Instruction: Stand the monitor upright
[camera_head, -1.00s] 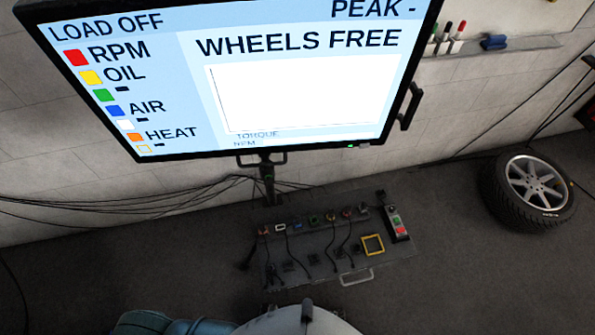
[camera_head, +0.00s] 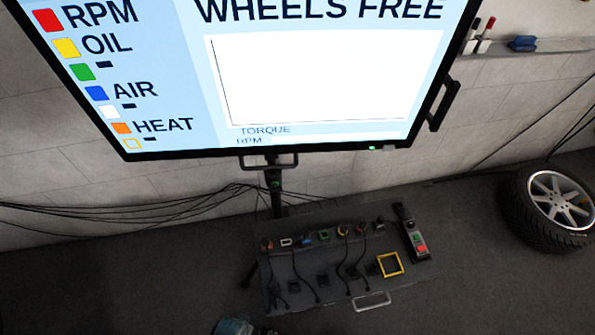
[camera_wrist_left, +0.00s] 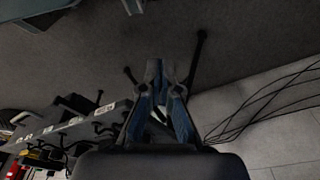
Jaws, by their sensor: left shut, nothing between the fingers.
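The monitor (camera_head: 320,90) is a large black-framed screen reading "WHEELS FREE". It fills the upper head view, and its top edge is cut off. Its lower edge slopes slightly in the picture; I cannot tell its exact tilt. A handle (camera_head: 270,162) sits under its bottom edge, and another handle (camera_head: 443,104) is on its right side. A dark post (camera_head: 276,195) stands below it. My left gripper (camera_wrist_left: 158,68) shows in the left wrist view, shut and empty, above dark floor. The monitor's screen is not visible there. My right gripper is not in view.
A low dark panel (camera_head: 310,292) with coloured connectors, leads and a yellow frame stands below the monitor. Cables (camera_head: 120,212) run along the wall at left. A wheel (camera_head: 550,208) lies at right, under a wall shelf (camera_head: 555,45). Floor between panel and wheel is clear.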

